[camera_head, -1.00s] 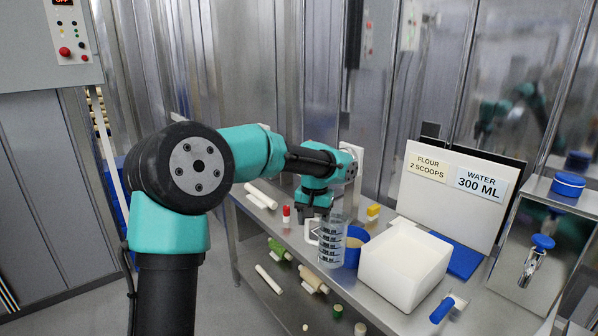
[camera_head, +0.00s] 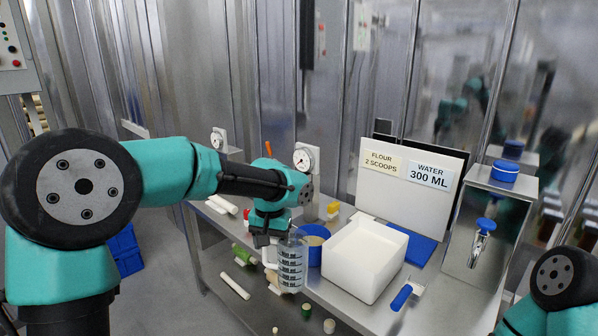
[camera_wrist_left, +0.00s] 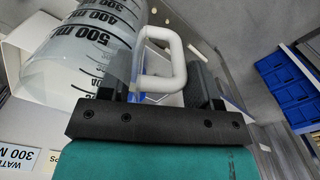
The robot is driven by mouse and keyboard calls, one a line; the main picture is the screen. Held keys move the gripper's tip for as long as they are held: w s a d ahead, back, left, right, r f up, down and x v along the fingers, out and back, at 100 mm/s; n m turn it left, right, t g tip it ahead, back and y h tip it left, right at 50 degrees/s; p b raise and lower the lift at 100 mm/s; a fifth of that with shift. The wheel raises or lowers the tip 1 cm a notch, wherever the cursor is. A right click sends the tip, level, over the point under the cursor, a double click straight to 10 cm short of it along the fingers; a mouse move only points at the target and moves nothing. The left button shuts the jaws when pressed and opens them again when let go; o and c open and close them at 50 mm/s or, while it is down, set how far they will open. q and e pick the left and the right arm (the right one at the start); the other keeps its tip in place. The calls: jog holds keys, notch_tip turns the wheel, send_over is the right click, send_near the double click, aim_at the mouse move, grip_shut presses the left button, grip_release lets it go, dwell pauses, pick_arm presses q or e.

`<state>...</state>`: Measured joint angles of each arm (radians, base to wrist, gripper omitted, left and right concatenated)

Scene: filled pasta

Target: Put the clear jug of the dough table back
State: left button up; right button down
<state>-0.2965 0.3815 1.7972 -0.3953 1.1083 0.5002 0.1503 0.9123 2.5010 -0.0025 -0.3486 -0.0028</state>
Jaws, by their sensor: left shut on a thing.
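The clear jug (camera_head: 292,265) has dark level marks and a white handle. It is upright in the head view, at the table's front edge, in front of a blue tub. My left gripper (camera_head: 268,240) is shut on the jug's handle. In the left wrist view the white handle (camera_wrist_left: 163,55) sits between the fingers of the gripper (camera_wrist_left: 170,85), and the jug's marked wall (camera_wrist_left: 85,50) fills the upper left. I cannot tell whether the jug's base touches anything. Part of my right arm shows at the lower right; its gripper is out of view.
The steel dough table (camera_head: 335,300) carries the blue tub (camera_head: 314,248), a large white bin (camera_head: 350,282) and a blue-handled scoop (camera_head: 402,297). Behind stand a sign board (camera_head: 412,190) and a water dispenser (camera_head: 507,225) with a blue-knobbed tap. Rolling pins lie left and below.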

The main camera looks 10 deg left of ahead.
pick_arm(q)
jog(key=w+f, duration=0.2)
jog(key=f, duration=1.8)
jog(key=w+f, duration=0.2)
jog(key=f, duration=1.8)
jog(key=shift+f, duration=0.3)
